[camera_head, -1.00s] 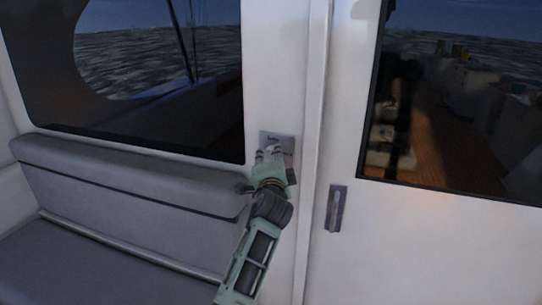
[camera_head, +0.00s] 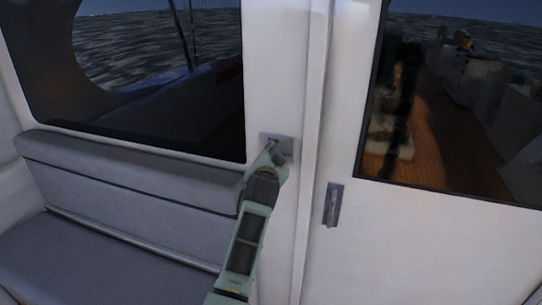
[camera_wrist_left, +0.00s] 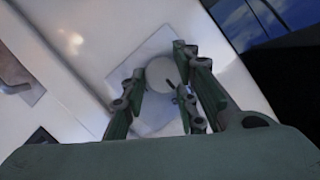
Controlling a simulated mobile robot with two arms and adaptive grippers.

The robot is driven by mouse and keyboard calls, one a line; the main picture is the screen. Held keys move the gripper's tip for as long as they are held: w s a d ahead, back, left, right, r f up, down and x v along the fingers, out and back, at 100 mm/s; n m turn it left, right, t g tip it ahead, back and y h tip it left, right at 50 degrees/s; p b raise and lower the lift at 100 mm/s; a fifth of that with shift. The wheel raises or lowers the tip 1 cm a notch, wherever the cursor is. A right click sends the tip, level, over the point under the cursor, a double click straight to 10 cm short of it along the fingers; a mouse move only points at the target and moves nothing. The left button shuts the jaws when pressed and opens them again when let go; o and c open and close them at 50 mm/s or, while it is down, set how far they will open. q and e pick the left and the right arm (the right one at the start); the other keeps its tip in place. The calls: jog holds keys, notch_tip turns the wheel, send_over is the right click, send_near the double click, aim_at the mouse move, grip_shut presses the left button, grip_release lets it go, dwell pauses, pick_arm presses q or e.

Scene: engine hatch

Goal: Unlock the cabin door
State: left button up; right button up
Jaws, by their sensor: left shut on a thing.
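A grey lock plate (camera_head: 284,147) is fixed to the white wall post between the left window and the cabin door. In the left wrist view the plate (camera_wrist_left: 152,122) carries a round pale knob (camera_wrist_left: 163,73) with a small dark mark. My left gripper (camera_head: 273,150) is at the plate. In the left wrist view its fingers (camera_wrist_left: 162,88) stand around the knob and are shut on it. The white cabin door (camera_head: 420,240) is on the right, with a grey handle (camera_head: 333,204) near its left edge. My right gripper is not in view.
A grey padded bench (camera_head: 130,180) stands along the wall at the left, below a dark window (camera_head: 170,90). The door has a large dark window (camera_head: 460,110) showing a wooden deck outside. A vertical door frame (camera_head: 315,120) lies just right of the plate.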

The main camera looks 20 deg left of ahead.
pick_arm(q)
jog(key=shift+d+f, duration=0.25)
jog(key=shift+f, duration=0.35)
jog(key=o, duration=0.8)
jog(key=shift+o, duration=1)
jog(key=shift+d, duration=0.1)
jog(key=shift+r, duration=0.1)
jog(key=shift+r, duration=0.1)
jog(key=v, duration=0.7)
jog(key=shift+s+r, duration=0.25)
jog(key=shift+r, duration=0.05)
